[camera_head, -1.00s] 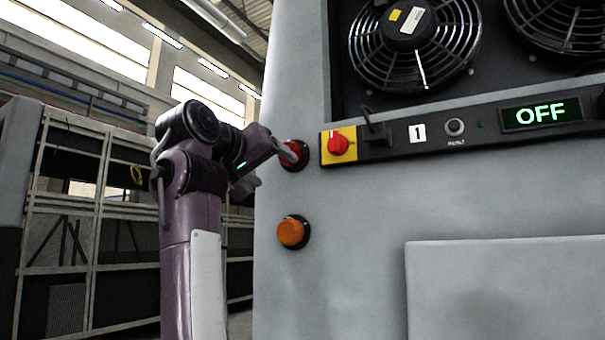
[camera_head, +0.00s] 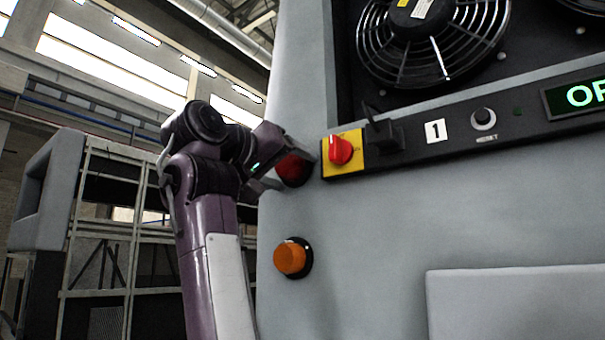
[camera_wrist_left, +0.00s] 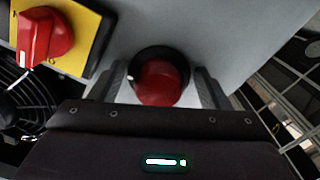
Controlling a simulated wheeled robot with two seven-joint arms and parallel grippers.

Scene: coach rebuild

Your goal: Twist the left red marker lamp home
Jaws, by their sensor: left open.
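The red marker lamp (camera_head: 293,170) is a round red dome in a dark ring on the grey coach panel, left of the yellow switch plate. In the left wrist view the lamp (camera_wrist_left: 160,82) sits between the two fingers of my left gripper (camera_wrist_left: 164,88), with a gap visible on each side. In the head view my left gripper (camera_head: 288,165) is at the lamp and partly covers it. It is open. Whether the lamp is fully seated cannot be told. My right gripper is not in view.
A red rotary switch (camera_head: 341,151) on a yellow plate stands close to the right of the lamp. An orange lamp (camera_head: 290,258) is below it. A fan grille (camera_head: 432,40) and a display (camera_head: 580,97) are at upper right. Metal shelving (camera_head: 105,235) stands behind at left.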

